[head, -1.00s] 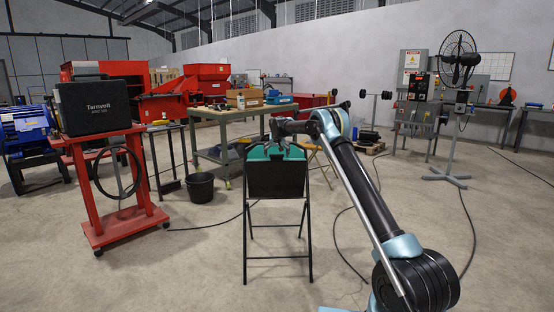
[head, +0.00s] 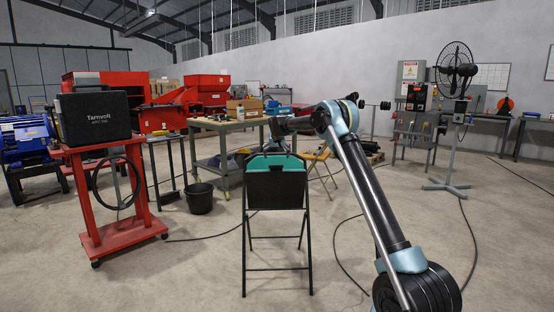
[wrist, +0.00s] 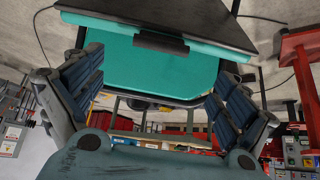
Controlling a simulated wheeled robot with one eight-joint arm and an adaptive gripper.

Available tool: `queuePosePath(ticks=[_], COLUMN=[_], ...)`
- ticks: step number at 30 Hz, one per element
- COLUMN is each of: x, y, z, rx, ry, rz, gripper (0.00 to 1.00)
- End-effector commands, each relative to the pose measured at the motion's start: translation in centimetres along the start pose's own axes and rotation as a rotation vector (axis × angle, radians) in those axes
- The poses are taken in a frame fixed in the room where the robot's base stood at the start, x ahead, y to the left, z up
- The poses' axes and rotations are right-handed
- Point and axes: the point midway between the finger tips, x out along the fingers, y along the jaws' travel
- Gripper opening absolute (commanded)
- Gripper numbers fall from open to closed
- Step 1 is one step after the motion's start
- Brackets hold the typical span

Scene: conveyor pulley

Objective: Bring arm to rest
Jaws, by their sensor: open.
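My arm reaches forward in the head view, with its wrist just behind and above a black folding stand (head: 275,187) with a teal top (head: 262,163). My gripper (head: 277,147) is small and partly hidden there, above the stand's far part. In the wrist view my gripper (wrist: 155,105) is open, with its two blue-grey padded fingers wide apart. Nothing is between the fingers. The teal surface (wrist: 150,68) of the stand shows beyond them, with a dark edge piece on it. I cannot tell how far the fingertips are from it.
A red cart (head: 112,238) carrying a black case (head: 93,118) stands at the left, with a black bucket (head: 199,198) nearby. A green workbench (head: 226,124) is behind. A fan on a stand (head: 455,130) is at the right. Cables cross the open floor.

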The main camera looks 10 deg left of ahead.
Motion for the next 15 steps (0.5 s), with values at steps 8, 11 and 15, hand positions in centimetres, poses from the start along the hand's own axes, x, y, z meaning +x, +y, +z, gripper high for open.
queuePosePath(ticks=[8, 11, 15], x=[-1.3, -3.3, -6.9], y=[1.2, 3.1, 6.3], z=[0.2, 0.6, 1.7], rx=[0.003, 0.008, 0.017], ry=[-0.007, -0.019, -0.039], rz=[0.005, 0.013, 0.026], gripper=[0.95, 0.95, 0.95])
